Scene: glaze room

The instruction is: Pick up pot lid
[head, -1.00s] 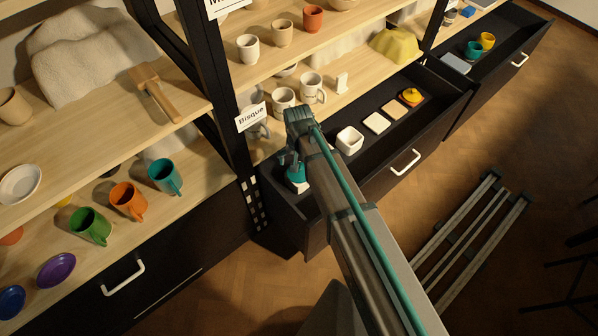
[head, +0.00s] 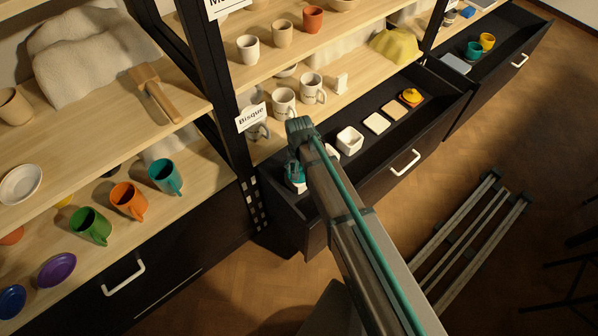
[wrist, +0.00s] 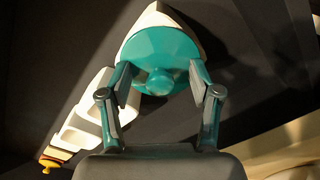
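A teal pot lid (wrist: 158,45) with a round knob (wrist: 160,80) sits on a white pot (wrist: 190,22) in the wrist view. My gripper (wrist: 161,76) is open, with one finger on each side of the knob and a visible gap to it. In the head view my gripper (head: 295,166) is down in the open drawer, over the white pot (head: 298,186) at its near-left end. My arm and fingers hide most of the lid there.
Mugs (head: 284,102) stand on the shelf just behind. A black shelf post (head: 222,100) rises close to the left of my gripper.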

